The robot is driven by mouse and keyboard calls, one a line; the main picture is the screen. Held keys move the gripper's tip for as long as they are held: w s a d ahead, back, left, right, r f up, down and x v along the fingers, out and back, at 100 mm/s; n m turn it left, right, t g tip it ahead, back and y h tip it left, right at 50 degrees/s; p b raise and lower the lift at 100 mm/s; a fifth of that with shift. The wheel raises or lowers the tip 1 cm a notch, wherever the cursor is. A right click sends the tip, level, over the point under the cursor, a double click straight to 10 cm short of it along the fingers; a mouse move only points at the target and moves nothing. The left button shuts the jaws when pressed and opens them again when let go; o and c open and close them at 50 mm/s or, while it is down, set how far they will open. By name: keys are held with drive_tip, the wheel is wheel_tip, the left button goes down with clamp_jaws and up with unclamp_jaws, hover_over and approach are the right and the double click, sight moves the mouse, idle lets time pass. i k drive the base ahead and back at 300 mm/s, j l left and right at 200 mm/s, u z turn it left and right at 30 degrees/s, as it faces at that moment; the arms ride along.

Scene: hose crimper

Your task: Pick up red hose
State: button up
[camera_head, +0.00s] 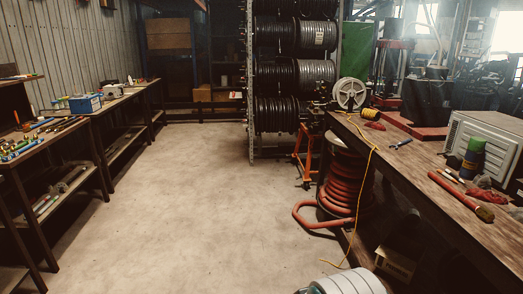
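A thick red hose (345,184) is coiled in a tall stack beside the left end of the right-hand workbench. One loop of it lies on the floor at the coil's left. A short red rod-like piece (455,192) with a dark, yellowish end lies on the bench top; I cannot tell whether it is hose or a tool. A white rounded part of my own arm shows at the bottom edge. My gripper's fingers are not in view, so I see nothing held.
The right workbench (420,185) carries a grey vented box (485,140), a green-blue bottle (472,158) and a wrench (401,143). A yellow cord (364,190) hangs over its edge. Black hose reels (285,75) stand behind. The concrete floor (190,210) is clear between the benches.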

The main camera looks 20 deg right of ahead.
sight(459, 195)
drive_tip(key=i+l+z, duration=0.1)
drive_tip(key=i+z, duration=0.4)
drive_tip(key=i, duration=0.2)
drive_tip(key=i+j+z, duration=0.15)
drive_tip(key=i+z, duration=0.3)
drive_tip(key=i, duration=0.2)
drive_tip(key=i+z, duration=0.2)
drive_tip(key=z, duration=0.2)
drive_tip(key=i+z, duration=0.45)
drive_tip(key=z, duration=0.3)
drive_tip(key=i+j+z, duration=0.1)
drive_tip(key=z, duration=0.3)
drive_tip(key=i+j+z, duration=0.15)
drive_tip(key=i+z, duration=0.35)
